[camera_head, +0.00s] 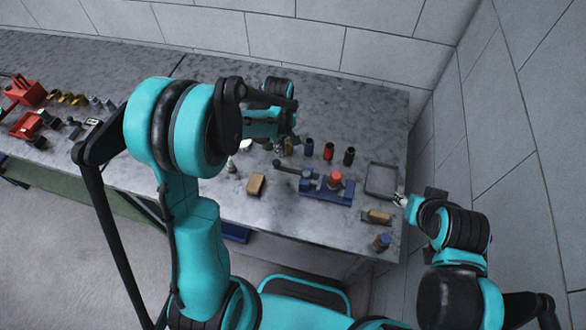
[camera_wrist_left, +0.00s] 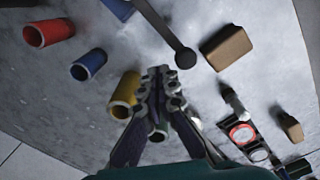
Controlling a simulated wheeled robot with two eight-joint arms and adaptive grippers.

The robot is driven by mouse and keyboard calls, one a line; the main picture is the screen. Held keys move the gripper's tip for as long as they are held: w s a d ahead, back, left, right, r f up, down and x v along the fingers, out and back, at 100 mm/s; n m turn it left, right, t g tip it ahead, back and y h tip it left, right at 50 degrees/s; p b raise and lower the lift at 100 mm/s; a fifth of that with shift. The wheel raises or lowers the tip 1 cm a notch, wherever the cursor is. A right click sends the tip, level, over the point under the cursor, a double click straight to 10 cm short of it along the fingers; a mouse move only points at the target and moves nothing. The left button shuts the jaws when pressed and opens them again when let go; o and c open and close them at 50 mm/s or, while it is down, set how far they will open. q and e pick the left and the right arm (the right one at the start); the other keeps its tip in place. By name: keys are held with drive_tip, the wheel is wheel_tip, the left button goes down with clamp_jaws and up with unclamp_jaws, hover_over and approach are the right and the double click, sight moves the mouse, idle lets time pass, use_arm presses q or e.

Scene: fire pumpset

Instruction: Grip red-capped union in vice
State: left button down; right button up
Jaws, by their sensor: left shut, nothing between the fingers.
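The blue vice (camera_head: 318,193) stands on the grey bench, its dark handle (camera_head: 287,170) pointing left. A red-capped piece (camera_head: 335,177) sits upright at the vice; I cannot tell whether the jaws clamp it. My left gripper (camera_head: 281,147) is behind and left of the vice, apart from it. In the left wrist view the left gripper (camera_wrist_left: 161,75) is shut and empty, beside a brass-coloured sleeve (camera_wrist_left: 125,95). The vice handle also shows there (camera_wrist_left: 170,35). My right gripper (camera_head: 400,200) is by the tray's right side, too small to read.
An empty dark tray (camera_head: 367,182), a brush-like piece (camera_head: 377,217) and a blue-sided cylinder (camera_head: 382,242) are on the right. A wall closes the right side.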

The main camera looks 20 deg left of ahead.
use_arm(q)
drive_tip(key=shift+f+b, duration=1.25)
drive_tip(key=shift+f, duration=0.25)
drive_tip(key=shift+s, duration=0.15)
drive_tip(key=shift+s+a, duration=0.25)
drive_tip(key=shift+s, duration=0.65)
drive_tip(key=shift+w, duration=0.15)
idle(0.3)
drive_tip(key=shift+w+d, duration=0.15)
drive_tip(key=shift+w, duration=0.5)
wheel_tip(320, 180, up, 7)
drive_tip(key=p, duration=0.4)
idle(0.5)
